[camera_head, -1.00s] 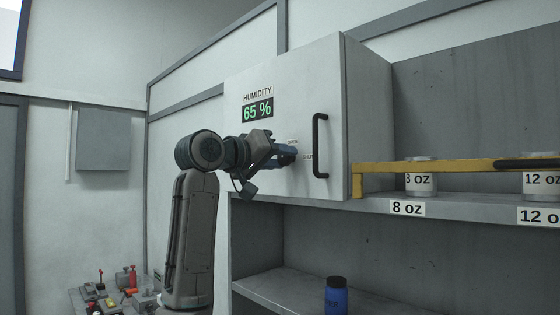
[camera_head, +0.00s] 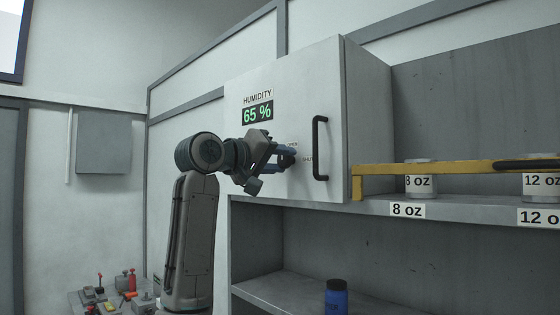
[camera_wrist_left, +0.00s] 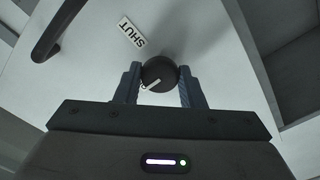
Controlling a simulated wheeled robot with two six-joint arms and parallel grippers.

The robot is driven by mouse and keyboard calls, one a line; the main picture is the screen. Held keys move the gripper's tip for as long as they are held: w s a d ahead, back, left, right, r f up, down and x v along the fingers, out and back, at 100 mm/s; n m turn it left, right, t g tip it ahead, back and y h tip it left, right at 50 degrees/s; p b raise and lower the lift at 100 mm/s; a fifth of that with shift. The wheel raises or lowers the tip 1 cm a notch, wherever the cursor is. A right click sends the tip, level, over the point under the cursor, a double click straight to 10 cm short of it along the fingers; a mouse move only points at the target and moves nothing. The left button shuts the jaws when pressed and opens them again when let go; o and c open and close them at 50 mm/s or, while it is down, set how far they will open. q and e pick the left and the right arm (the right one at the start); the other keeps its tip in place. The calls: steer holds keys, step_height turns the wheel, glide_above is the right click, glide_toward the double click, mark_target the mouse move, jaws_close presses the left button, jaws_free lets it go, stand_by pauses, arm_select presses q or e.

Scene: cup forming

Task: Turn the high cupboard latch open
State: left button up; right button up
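The cupboard door (camera_head: 312,85) is closed and carries a black handle (camera_head: 318,148) and a latch knob left of it. In the left wrist view the knob (camera_wrist_left: 160,72) is round and black with a white pointer line, which points to the lower left there, away from the SHUT label (camera_wrist_left: 131,32). My left gripper (camera_head: 288,157) is at the knob; its two blue fingers (camera_wrist_left: 159,80) sit on either side of it and appear to touch it. In the head view the fingers mostly hide the knob. My right gripper is not in view.
A humidity display (camera_head: 257,113) sits on the door above my gripper. A yellow rail (camera_head: 450,168) runs along the shelf to the right, with labelled cups (camera_head: 420,178) behind it. A blue jar (camera_head: 336,297) stands on the lower shelf. Small items lie at lower left.

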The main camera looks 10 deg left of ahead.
arm_select(q)
steer(key=o, duration=0.4)
steer(key=shift+s+a, duration=0.1)
steer(key=shift+s+a+f+b, duration=0.1)
steer(key=shift+s+a+b, duration=0.1)
steer(key=shift+s+b, duration=0.15)
steer(key=b+v, duration=0.4)
steer(key=v, duration=0.6)
